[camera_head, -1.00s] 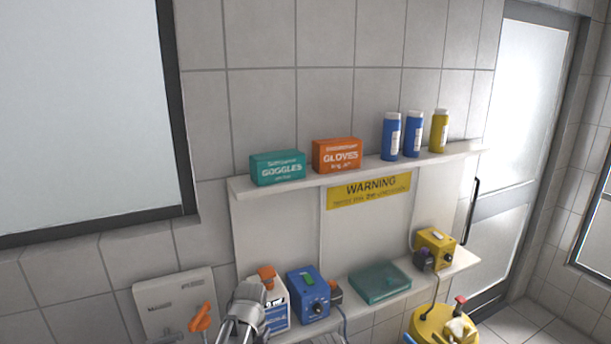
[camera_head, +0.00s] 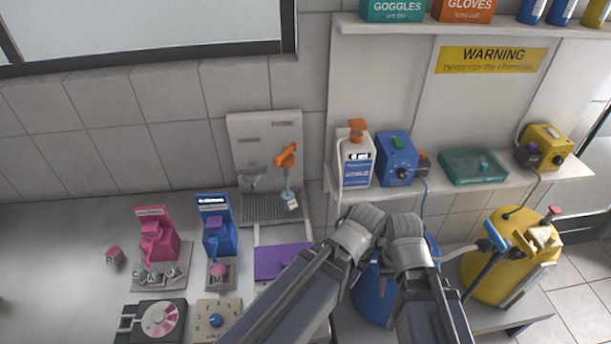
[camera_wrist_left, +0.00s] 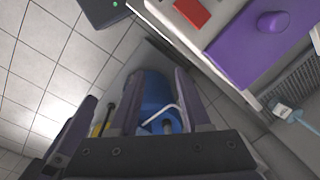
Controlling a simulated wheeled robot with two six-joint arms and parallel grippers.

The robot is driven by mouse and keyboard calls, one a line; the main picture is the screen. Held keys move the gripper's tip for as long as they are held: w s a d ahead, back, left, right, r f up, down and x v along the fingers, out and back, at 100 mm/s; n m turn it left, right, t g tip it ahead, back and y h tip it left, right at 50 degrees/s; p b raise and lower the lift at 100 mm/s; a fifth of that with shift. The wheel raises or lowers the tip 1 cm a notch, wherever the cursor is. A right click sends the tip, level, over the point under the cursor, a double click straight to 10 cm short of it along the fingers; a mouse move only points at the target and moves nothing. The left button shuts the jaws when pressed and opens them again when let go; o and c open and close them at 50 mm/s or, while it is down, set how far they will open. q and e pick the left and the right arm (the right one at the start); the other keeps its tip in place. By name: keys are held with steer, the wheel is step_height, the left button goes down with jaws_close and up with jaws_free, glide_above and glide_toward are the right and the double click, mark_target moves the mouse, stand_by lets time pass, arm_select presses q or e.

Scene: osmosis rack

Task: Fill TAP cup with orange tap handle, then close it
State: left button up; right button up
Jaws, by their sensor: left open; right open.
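The orange tap handle (camera_head: 286,155) is on the grey wall panel at centre. Below it a thin light blue column, perhaps water, reaches down to a small white-labelled cup (camera_head: 291,199) on the grey grate (camera_head: 265,208). The cup also shows at the right of the left wrist view (camera_wrist_left: 282,108); its label is unreadable. My left gripper (camera_wrist_left: 158,88) is open and empty in the left wrist view, with the blue barrel (camera_wrist_left: 157,112) beyond its fingers. In the head view my right arm's silver joint (camera_head: 408,256) is in front of the blue barrel, apart from the tap; its fingertips are hard to make out.
A pink dispenser (camera_head: 154,235) and a blue dispenser (camera_head: 217,234) stand left of the grate. A purple tray (camera_head: 283,261) lies in front of it. A white bottle (camera_head: 355,165) and blue box (camera_head: 398,158) occupy the shelf. A yellow barrel (camera_head: 515,265) stands right.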

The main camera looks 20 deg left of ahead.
stand_by(0.5)
arm_select(q)
step_height(320, 180, up, 21)
steer(key=n+h+p, duration=0.1)
steer(key=p, duration=2)
glide_above(285, 151)
steer(key=shift+w, duration=0.1)
steer(key=shift+f, duration=0.15)
step_height(285, 151, down, 8)
steer(key=b, duration=0.7)
steer(key=shift+r+b, duration=0.2)
steer(key=shift+b, duration=0.2)
